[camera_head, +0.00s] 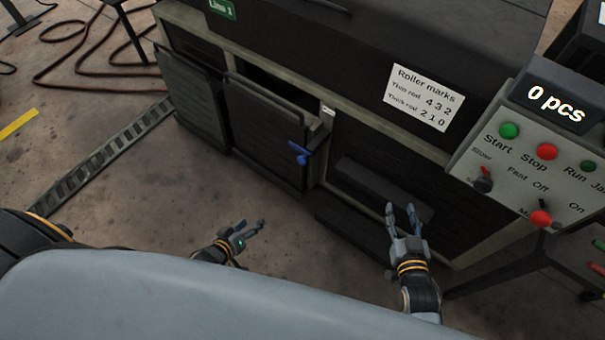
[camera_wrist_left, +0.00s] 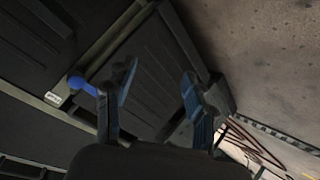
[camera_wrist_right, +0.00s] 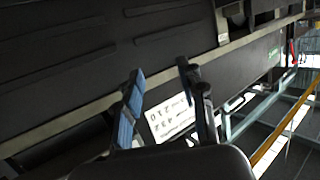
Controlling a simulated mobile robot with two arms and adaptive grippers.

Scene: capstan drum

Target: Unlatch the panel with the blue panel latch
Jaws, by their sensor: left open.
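The blue panel latch (camera_head: 298,152) sits at the right edge of a dark ribbed panel (camera_head: 262,135) on the front of the machine. In the left wrist view the blue latch (camera_wrist_left: 82,86) is left of the fingers, with the panel (camera_wrist_left: 150,60) behind them. My left gripper (camera_head: 252,225) is open and empty, below and left of the latch, apart from it. My right gripper (camera_head: 400,208) is open and empty, in front of the machine's right part, away from the latch.
A control box (camera_head: 545,150) with buttons stands at the right, its display reading 0 pcs. A label (camera_head: 424,97) titled Roller marks is on the machine. Another dark panel (camera_head: 190,100) stands left. A cable tray (camera_head: 100,155) and hoses (camera_head: 85,45) lie on the floor.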

